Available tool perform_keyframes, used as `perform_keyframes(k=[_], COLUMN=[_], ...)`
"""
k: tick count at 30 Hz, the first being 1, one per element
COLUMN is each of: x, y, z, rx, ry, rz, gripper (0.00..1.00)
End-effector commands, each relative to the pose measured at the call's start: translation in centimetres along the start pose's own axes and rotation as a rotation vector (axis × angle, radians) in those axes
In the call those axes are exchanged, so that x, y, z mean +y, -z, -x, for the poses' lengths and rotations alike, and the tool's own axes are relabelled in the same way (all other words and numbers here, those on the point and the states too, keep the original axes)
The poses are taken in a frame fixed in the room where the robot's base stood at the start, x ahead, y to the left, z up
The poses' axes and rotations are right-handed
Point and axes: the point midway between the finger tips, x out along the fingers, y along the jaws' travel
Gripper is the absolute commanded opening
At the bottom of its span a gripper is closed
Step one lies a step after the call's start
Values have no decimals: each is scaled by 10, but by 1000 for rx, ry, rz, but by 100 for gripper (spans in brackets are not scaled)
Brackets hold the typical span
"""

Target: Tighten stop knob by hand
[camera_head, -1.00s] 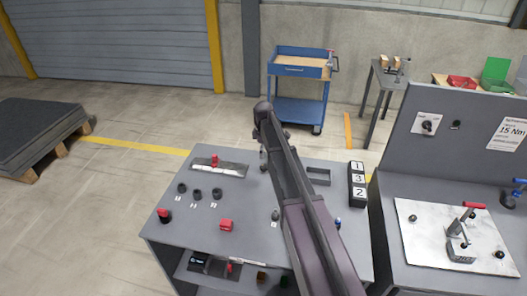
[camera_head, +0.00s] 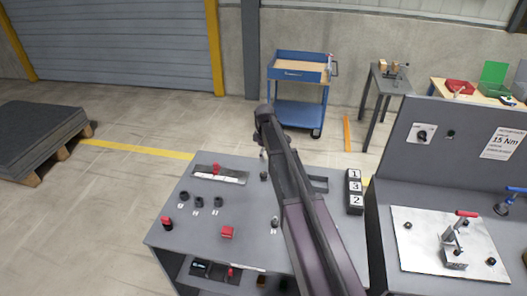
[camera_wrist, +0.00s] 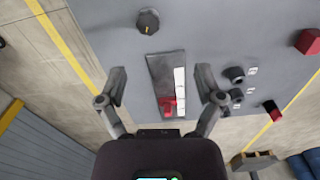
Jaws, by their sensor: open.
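A metal rail plate (camera_head: 218,174) lies near the far left edge of the grey workbench, with a red stop (camera_head: 216,168) on it. In the wrist view the red stop (camera_wrist: 168,106) sits at the lower end of the rail, between my fingers in the picture. A round black knob with a yellow mark (camera_wrist: 148,22) stands on the bench beyond the rail's other end. Which of these parts is the stop knob, I cannot tell. My gripper (camera_wrist: 162,86) is open and empty, above the rail and apart from it. In the head view my arm mostly hides it.
Several black round parts (camera_wrist: 236,75) stand beside the rail. Red blocks (camera_head: 227,232) lie nearer the front. A numbered block (camera_head: 355,191) stands at the bench's right edge. A second station with a toggle clamp (camera_head: 457,248) adjoins on the right.

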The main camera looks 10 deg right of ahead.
Motion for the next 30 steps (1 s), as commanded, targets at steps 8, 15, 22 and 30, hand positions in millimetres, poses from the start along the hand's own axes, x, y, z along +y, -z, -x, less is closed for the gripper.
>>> perform_keyframes(k=[8,15,22,30], x=[-34,-61,-88,-119], y=[-18,-33,-47,-64], z=[-17,-30,-42,-56], rx=[0,0,0,-1], ry=[0,0,0,0], rz=[-132,-253,-369,-505], gripper=[86,86,86,86])
